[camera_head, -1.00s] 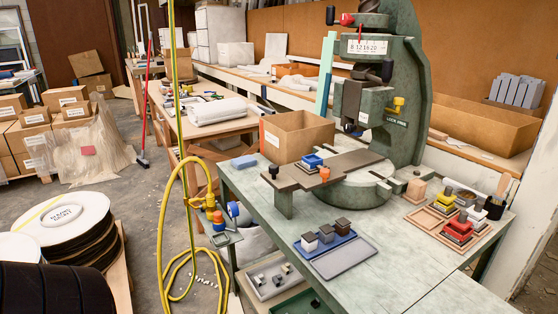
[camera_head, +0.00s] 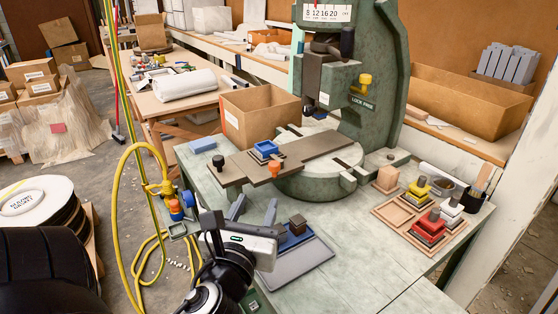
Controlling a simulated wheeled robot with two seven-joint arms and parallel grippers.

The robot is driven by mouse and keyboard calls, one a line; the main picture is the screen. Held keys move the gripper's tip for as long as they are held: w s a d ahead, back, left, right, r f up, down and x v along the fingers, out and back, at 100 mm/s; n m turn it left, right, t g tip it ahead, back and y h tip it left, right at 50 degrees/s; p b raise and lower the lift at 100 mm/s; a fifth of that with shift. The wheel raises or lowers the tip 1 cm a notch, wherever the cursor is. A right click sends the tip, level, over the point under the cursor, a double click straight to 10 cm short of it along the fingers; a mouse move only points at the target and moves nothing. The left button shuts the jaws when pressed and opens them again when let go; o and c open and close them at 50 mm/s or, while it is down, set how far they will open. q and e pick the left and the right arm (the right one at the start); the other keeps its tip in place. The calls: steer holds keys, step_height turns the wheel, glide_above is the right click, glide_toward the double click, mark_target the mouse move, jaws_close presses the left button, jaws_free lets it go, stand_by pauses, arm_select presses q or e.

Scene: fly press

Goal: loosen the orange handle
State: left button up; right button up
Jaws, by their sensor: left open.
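The orange handle (camera_head: 274,168) is a small knob at the front edge of the brown slide bar (camera_head: 325,147) on the green press. My right gripper is not in view.
The green press (camera_head: 375,70) rises behind the bar. A cardboard box (camera_head: 262,118) stands at its left. A yellow hose (camera_head: 122,190) hangs at the table's left edge. Wooden trays with coloured blocks (camera_head: 431,220) stand at right. The front right table top is clear.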

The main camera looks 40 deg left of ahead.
mark_target(273, 167)
arm_select(q)
steer(key=p+x, duration=0.1)
steer(key=x, duration=1.3)
steer(key=shift+w+a+f+p, duration=0.1)
steer(key=shift+w+a+p, duration=0.05)
steer(key=shift+w+p, duration=0.2)
steer(key=shift+c, duration=0.3)
jaws_close()
